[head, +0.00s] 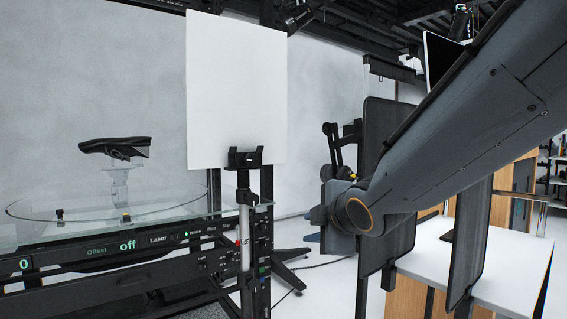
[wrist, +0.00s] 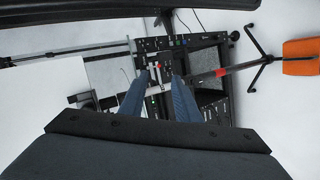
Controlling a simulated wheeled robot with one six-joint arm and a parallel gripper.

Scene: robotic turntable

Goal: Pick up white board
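The white board (head: 236,85) stands upright in the head view, its lower edge at a black clamp holder (head: 245,158) on top of a pole. My arm comes in from the right, and its wrist end is to the right of and below the board, apart from it in the picture. The fingers are not clear there. In the wrist view my gripper (wrist: 160,78) shows two bluish fingers with a gap between them, and no held thing is visible.
A glass turntable (head: 60,212) with a dark shoe (head: 115,147) on a clear stand is at the left, above a black control panel (head: 150,245). Dark upright panels (head: 466,250) and a white desk (head: 515,272) are at the right. An orange item (wrist: 301,57) lies at the wrist view's right.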

